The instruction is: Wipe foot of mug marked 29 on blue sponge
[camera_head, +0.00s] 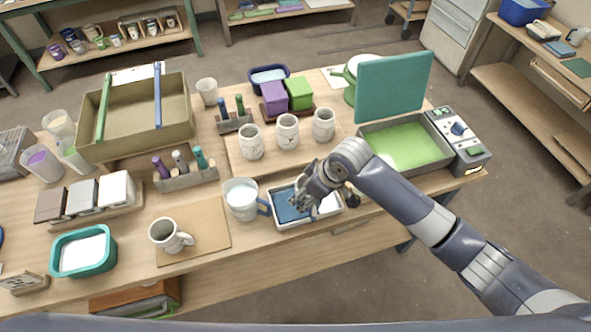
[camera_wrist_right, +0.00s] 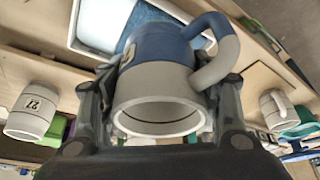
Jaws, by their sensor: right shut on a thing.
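My right gripper (camera_head: 312,190) is above a white tray (camera_head: 282,226) near the table's front edge. A blue sponge (camera_head: 287,211) lies in the tray's left part. In the right wrist view, the gripper's fingers (camera_wrist_right: 158,125) are shut on a mug (camera_wrist_right: 162,75), grey around its open rim and blue toward the far end, with its handle to the upper right. The rim faces the camera, and the far end points at the tray (camera_wrist_right: 98,25). The mug's number is not readable. Its foot is hidden, so contact with the sponge cannot be told. My left gripper is out of view.
A white pitcher (camera_head: 241,204) stands just left of the tray. Several pale mugs, one being this mug (camera_head: 287,133), stand on a board behind. Another mug (camera_head: 164,236) stands on a board at front left. A box with a green inside (camera_head: 408,146) is at the right.

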